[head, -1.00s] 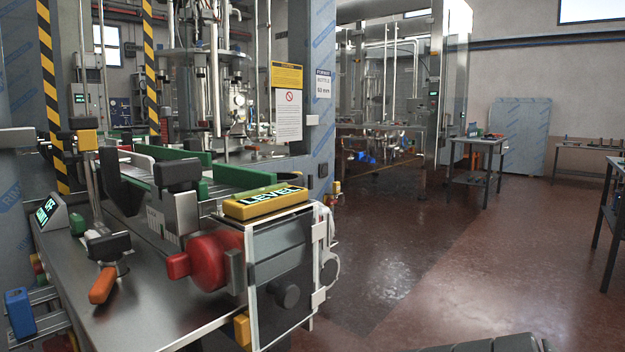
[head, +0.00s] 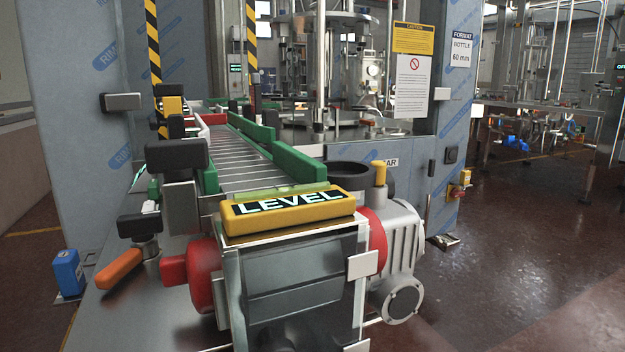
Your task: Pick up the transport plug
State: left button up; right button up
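A small yellow plug (head: 379,172) stands upright on top of the grey ribbed gearmotor (head: 400,245) at the end of the conveyor; it looks like the transport plug, but no label on it can be read. Its lower end meets the motor housing, just right of a dark round ring (head: 362,175). Neither of my grippers is in the head view, so I cannot see what they hold.
A yellow LEVEL spirit level (head: 288,212) lies on the conveyor's end box. A red knob (head: 190,270) and an orange handle (head: 118,268) stick out at left. A blue block (head: 68,272) stands farther left. Open floor (head: 500,290) lies to the right.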

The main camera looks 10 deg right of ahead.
aim_at(381, 166)
jog(key=i+l+z, duration=0.1)
jog(key=z, duration=0.3)
jog(key=i+l+u, duration=0.1)
jog(key=u, duration=0.35)
jog(key=l+u, duration=0.4)
jog(key=i+l+u, duration=0.1)
jog(key=u, duration=0.35)
jog(key=k+l, duration=0.05)
jog(key=l, duration=0.05)
